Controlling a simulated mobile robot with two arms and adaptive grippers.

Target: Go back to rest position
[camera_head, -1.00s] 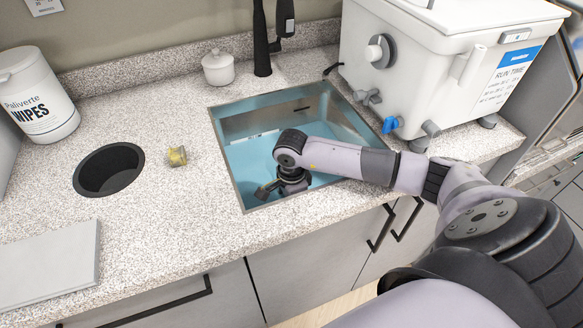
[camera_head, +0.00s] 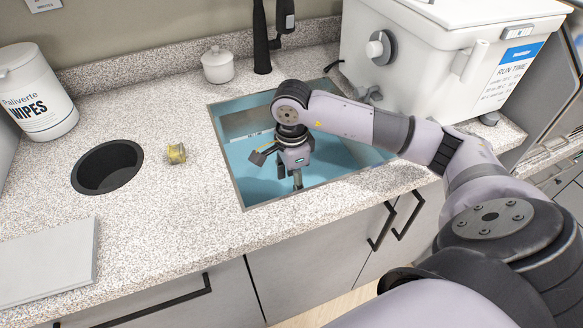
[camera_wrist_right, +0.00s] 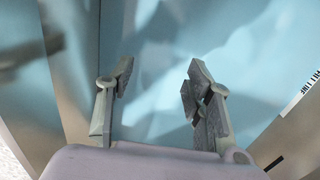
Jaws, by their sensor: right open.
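My right gripper (camera_head: 276,170) hangs over the sink basin (camera_head: 236,128), pointing down, with its arm coming in from the right. In the right wrist view its two fingers (camera_wrist_right: 158,100) are apart with nothing between them, and blue water or blue basin floor shows behind. My left gripper is not in the head view.
On the counter stand a wipes tub (camera_head: 38,95), a round black hole (camera_head: 107,167), a small yellowish object (camera_head: 176,153), a white lidded jar (camera_head: 217,65) and a grey flat panel (camera_head: 48,264). A black faucet (camera_head: 262,40) rises behind the sink. A large white machine (camera_head: 420,50) stands right of it.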

